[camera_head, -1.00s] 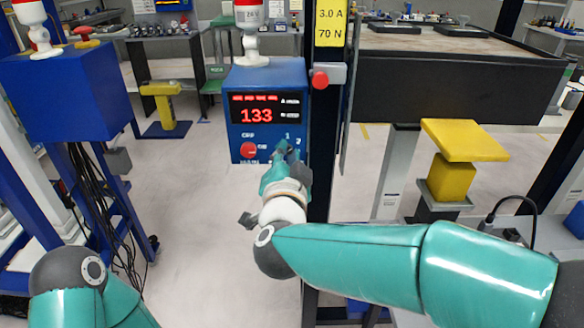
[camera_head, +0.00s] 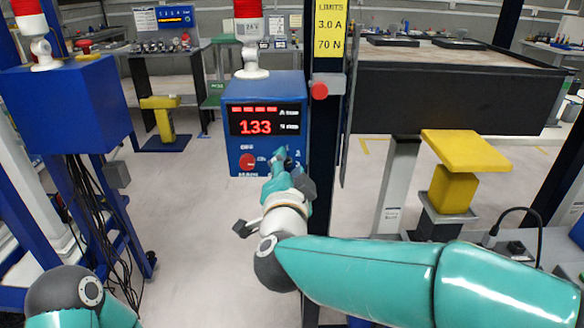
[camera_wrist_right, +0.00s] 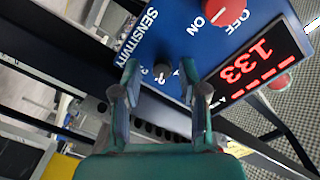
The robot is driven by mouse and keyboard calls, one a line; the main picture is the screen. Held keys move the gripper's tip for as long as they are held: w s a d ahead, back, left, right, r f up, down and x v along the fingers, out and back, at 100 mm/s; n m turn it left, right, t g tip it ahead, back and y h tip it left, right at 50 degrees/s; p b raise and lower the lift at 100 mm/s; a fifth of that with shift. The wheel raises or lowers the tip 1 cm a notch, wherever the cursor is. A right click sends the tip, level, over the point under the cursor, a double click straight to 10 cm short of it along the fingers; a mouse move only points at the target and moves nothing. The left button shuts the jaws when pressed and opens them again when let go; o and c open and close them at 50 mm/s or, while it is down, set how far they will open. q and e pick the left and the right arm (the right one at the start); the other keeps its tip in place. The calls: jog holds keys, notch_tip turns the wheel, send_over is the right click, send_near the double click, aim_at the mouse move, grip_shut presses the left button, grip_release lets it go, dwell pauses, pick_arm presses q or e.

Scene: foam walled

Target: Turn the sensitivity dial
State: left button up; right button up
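The blue control box (camera_head: 265,90) with a red 133 display (camera_head: 254,127) faces me in the head view. The small dark sensitivity dial (camera_wrist_right: 161,74) shows in the right wrist view, beside the white SENSITIVITY lettering. My right gripper (camera_wrist_right: 158,68) is open, with its two fingers on either side of the dial and gaps to it visible. In the head view, the right gripper (camera_head: 282,158) is at the box's lower right and hides most of the dial. Contact with the panel cannot be told. My left gripper is out of view; only part of that arm shows at lower left.
A red on/off knob (camera_head: 248,162) sits left of the dial on the same panel. A dark post (camera_head: 325,150) with a red button (camera_head: 319,91) stands close on the right. A yellow block (camera_head: 453,190) stands farther right. Open floor lies left of the box.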

jog(key=shift+a, duration=0.1)
jog(key=shift+s, duration=0.15)
jog(key=shift+s+a, duration=0.1)
jog(key=shift+s, duration=0.2)
jog(key=s, duration=1.1)
jog(key=shift+r, duration=0.1)
